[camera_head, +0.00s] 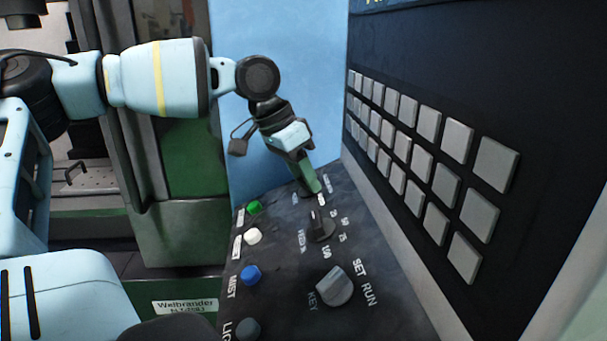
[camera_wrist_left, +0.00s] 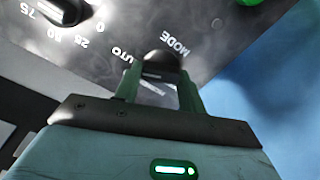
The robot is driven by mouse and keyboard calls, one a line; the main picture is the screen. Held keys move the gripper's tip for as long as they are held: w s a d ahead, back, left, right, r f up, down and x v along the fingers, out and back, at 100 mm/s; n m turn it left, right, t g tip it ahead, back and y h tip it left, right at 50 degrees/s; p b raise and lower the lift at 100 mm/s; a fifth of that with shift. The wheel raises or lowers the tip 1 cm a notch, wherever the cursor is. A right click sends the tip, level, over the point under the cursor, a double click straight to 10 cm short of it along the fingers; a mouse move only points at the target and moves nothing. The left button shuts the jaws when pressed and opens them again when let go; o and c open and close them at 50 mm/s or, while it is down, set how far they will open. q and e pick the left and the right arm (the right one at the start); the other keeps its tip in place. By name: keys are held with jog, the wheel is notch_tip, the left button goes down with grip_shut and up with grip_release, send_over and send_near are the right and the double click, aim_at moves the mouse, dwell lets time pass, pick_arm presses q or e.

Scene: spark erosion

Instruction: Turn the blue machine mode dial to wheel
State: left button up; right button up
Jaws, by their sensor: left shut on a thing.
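The mode dial (camera_wrist_left: 162,62) is a dark round knob on the dark control panel (camera_head: 285,290), seen in the left wrist view with the label MODE beside it and AUTO on its other side. My left gripper (camera_wrist_left: 160,88) is shut on it, with one green finger on each side. In the head view my left gripper (camera_head: 314,186) reaches down to the far end of the panel and mostly hides the dial. The word wheel and the dial's exact setting cannot be read. My right gripper is not in view.
A numbered dial (camera_head: 320,228) stands just nearer than the mode dial, and a grey key switch (camera_head: 334,287) nearer still. Green (camera_head: 254,207), white (camera_head: 252,236) and blue (camera_head: 250,275) buttons line the left. A grey keypad (camera_head: 430,165) rises on the right.

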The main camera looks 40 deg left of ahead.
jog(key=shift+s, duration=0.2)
pick_arm(q)
jog(key=shift+n, duration=0.4)
jog(key=n, duration=0.6)
jog(key=shift+a+p, duration=0.1)
jog(key=shift+p, duration=0.3)
jog(key=n, duration=0.7)
jog(key=shift+n, duration=0.3)
jog(key=n+p, duration=0.1)
jog(key=n, duration=0.5)
jog(key=shift+s+a, duration=0.1)
jog(key=n, duration=0.6)
jog(key=shift+s+f, duration=0.1)
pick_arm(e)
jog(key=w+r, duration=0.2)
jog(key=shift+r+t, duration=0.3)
pick_arm(q)
jog(key=shift+n, duration=0.4)
